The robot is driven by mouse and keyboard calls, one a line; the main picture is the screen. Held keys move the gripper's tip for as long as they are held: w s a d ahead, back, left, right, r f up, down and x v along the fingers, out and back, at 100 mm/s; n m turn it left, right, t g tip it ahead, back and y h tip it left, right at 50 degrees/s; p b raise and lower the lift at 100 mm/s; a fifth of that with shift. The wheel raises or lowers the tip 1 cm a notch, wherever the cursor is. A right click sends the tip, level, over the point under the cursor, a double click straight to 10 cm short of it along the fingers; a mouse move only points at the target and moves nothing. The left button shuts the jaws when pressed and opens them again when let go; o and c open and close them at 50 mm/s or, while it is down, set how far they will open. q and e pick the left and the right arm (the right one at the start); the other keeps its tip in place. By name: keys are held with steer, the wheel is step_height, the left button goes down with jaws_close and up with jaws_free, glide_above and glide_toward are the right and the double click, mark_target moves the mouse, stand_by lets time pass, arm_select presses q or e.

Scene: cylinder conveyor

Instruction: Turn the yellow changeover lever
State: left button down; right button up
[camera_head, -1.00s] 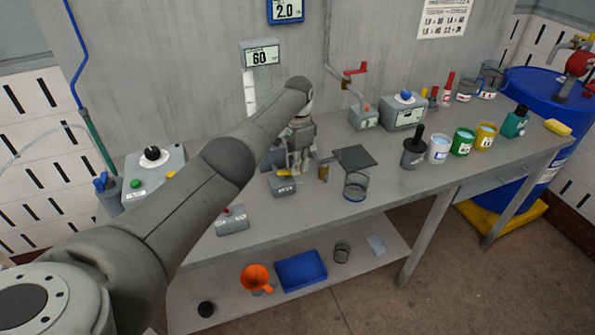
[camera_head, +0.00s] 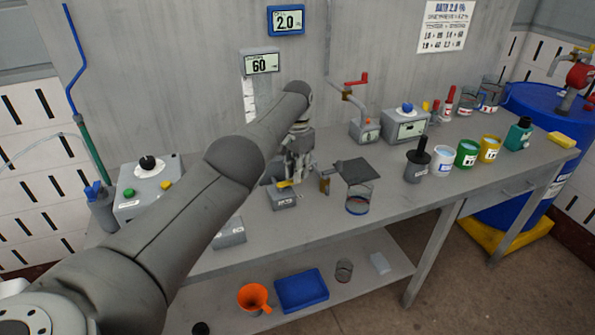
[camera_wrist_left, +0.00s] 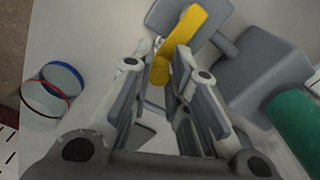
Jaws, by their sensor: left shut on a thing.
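The yellow changeover lever (camera_head: 287,184) sits on a small grey box (camera_head: 284,201) on the bench. It also shows in the left wrist view (camera_wrist_left: 182,38), running from the upper right down to its rounded end between my fingers. My left gripper (camera_head: 297,172) is at the lever, seen from behind my arm. In the left wrist view, the fingertips (camera_wrist_left: 164,68) are on both sides of the lever's end, shut on it. My right gripper is not in view.
A clear beaker (camera_head: 358,199) and a dark square plate (camera_head: 357,171) stand right of the lever box. A green-ended grey device (camera_wrist_left: 292,118) is close to the gripper in the wrist view. A control box (camera_head: 150,188) stands at left. Several paint cups line the right side.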

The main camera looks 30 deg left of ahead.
arm_select(q)
steer(key=c, duration=1.4)
jaws_free()
steer(key=shift+r, duration=0.15)
step_height(320, 180, up, 12)
steer(key=shift+f, duration=0.1)
